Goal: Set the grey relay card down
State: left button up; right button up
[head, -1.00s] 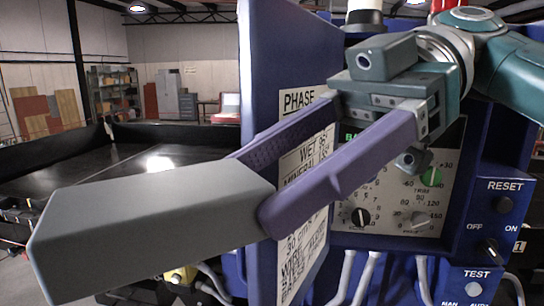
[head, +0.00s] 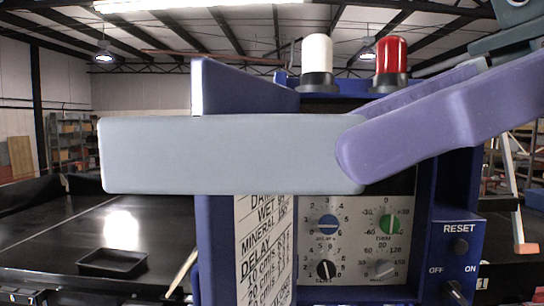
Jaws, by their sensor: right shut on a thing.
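The grey relay card (head: 225,154) is a long pale grey block held level, close to the camera, across the middle of the head view. My right gripper (head: 362,152) comes in from the upper right with purple fingers. It is shut on the card's right end. The card hides the upper part of the blue detector cabinet (head: 455,190) behind it. My left gripper is not in view.
The cabinet's open door (head: 245,88) carries a printed label (head: 265,250). A dial panel (head: 350,275) shows below the card. White (head: 317,55) and red (head: 391,57) lamps stand on top. A black tray (head: 112,262) lies on the dark conveyor (head: 60,235) at left.

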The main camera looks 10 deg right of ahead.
aim_at(193, 119)
jog(key=w+a+m+t, duration=0.1)
jog(key=a, duration=0.1)
jog(key=w+a+m+t+h, duration=0.1)
jog(key=w+a+m+t, duration=0.1)
jog(key=a, duration=0.1)
jog(key=w+a+m+t+h, duration=0.1)
jog(key=w+a+t, duration=0.1)
jog(key=a, duration=0.1)
jog(key=shift+w+a+r+m, duration=0.15)
jog(key=shift+w+a+m, duration=0.1)
jog(key=shift+m, duration=0.15)
